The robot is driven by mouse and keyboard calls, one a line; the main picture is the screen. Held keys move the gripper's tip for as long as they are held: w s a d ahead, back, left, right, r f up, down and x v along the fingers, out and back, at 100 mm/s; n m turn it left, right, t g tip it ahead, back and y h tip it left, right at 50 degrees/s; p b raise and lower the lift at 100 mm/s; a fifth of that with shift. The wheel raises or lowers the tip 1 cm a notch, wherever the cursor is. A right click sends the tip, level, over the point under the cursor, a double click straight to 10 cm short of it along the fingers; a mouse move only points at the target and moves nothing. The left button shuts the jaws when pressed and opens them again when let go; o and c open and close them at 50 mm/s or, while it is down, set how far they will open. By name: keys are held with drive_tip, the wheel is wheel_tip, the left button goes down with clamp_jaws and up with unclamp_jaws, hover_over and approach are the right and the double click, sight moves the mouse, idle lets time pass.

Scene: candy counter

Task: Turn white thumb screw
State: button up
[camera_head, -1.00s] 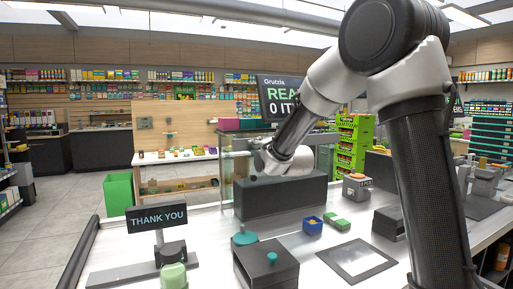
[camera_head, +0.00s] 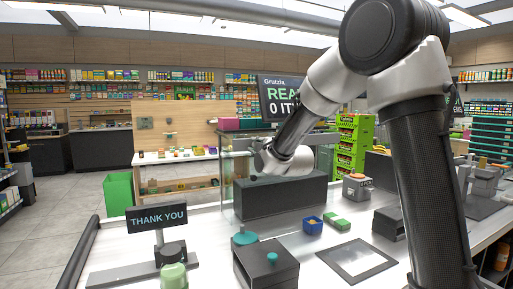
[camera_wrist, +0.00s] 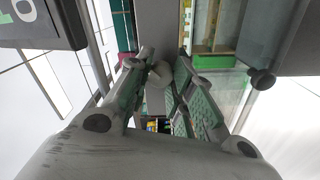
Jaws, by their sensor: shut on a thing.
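My gripper (camera_wrist: 166,66) reaches away from the wrist camera, its two fingers drawn close together at the tips. A small pale grey-white round piece, which looks like the white thumb screw (camera_wrist: 158,74), sits between the fingertips, and the fingers are shut on it. The fingers hide much of it, and its turn angle cannot be read. The fingers and the screw cannot be made out there.
A grey post runs up beyond the fingertips in the wrist view. A dark rounded knob (camera_wrist: 262,79) is at right. On the white counter stand a "THANK YOU" sign (camera_head: 157,217), a dark box with a teal knob (camera_head: 272,258), a blue container (camera_head: 312,225) and a flat dark frame (camera_head: 357,259).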

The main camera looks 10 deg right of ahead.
drive_tip(key=m, duration=0.3)
drive_tip(key=shift+f, duration=0.1)
idle(0.3)
drive_tip(key=m, duration=0.3)
drive_tip(key=shift+m, duration=0.4)
